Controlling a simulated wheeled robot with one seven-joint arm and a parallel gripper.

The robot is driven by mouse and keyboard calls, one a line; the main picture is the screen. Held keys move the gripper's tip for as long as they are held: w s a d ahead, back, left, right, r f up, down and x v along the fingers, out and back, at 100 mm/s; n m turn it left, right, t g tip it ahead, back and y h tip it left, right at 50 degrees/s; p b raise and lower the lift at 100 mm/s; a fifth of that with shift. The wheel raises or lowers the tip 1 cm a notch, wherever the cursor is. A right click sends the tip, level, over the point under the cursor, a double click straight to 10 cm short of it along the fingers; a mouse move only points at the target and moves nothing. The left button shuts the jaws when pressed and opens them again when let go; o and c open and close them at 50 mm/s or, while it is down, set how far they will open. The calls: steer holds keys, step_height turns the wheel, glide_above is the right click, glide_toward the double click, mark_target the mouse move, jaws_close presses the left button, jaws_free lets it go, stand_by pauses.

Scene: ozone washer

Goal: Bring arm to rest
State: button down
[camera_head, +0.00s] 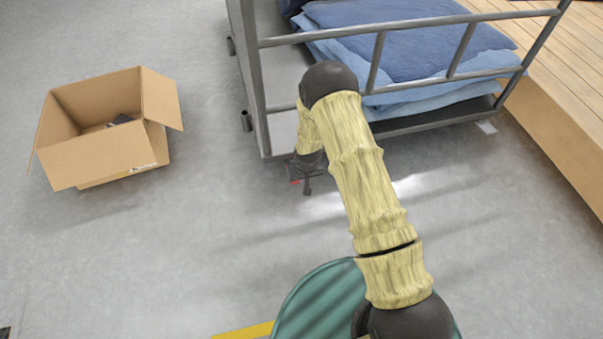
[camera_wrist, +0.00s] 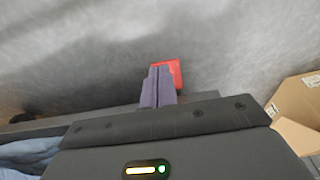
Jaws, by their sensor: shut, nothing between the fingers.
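My gripper (camera_head: 306,190) hangs from the bent end of my arm in the head view, in front of the left end of the grey metal cart frame (camera_head: 249,75). In the wrist view my gripper (camera_wrist: 158,72) shows two grey-purple fingers pressed together, with nothing held between them. A small red patch (camera_wrist: 175,73) shows just behind the fingertips; I cannot tell whether it is part of the gripper or a separate thing. My arm stretches from the lower right up toward the cart and then bends down.
The cart carries folded blue fabric (camera_head: 420,40). An open cardboard box (camera_head: 105,160) stands on the floor at left and shows in the wrist view (camera_wrist: 298,100). A wooden slatted platform (camera_head: 565,110) is at right. Grey floor (camera_head: 200,250) is clear between box and arm.

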steer(key=shift+s+d+r, duration=0.2)
steer(key=shift+s+r, duration=0.45)
steer(key=shift+r, duration=0.15)
steer(key=s+d+r+m+p, duration=0.1)
steer(key=s+d+r+p, duration=0.15)
steer(key=r, duration=0.55)
steer(key=s+d+r+p, duration=0.1)
steer(key=d+r, duration=0.2)
steer(key=r, duration=0.6)
steer(key=s+d+r+m+p, duration=0.1)
steer(key=d+r+p, duration=0.15)
steer(key=r, duration=0.55)
steer(key=s+d+r+m+p, duration=0.1)
steer(key=s+d+r, duration=0.3)
steer(key=s+r, duration=0.35)
steer(key=s+d+r+p, duration=0.2)
steer(key=s+d+r, duration=0.1)
steer(key=s+r, duration=0.45)
steer(key=w+p+v, duration=0.2)
steer(key=p+v, duration=1)
steer(key=w+a+r+p+v, duration=0.1)
steer(key=w+p+v, duration=0.2)
steer(key=p+v, duration=1)
steer(key=w+a+p+v, duration=0.1)
steer(key=w+p+v, duration=0.1)
steer(key=p+v, duration=1)
steer(key=shift+w+r+h+p, duration=0.3)
steer(key=shift+w+r+p, duration=0.1)
steer(key=shift+w+r, duration=0.2)
steer(key=shift+d, duration=0.1)
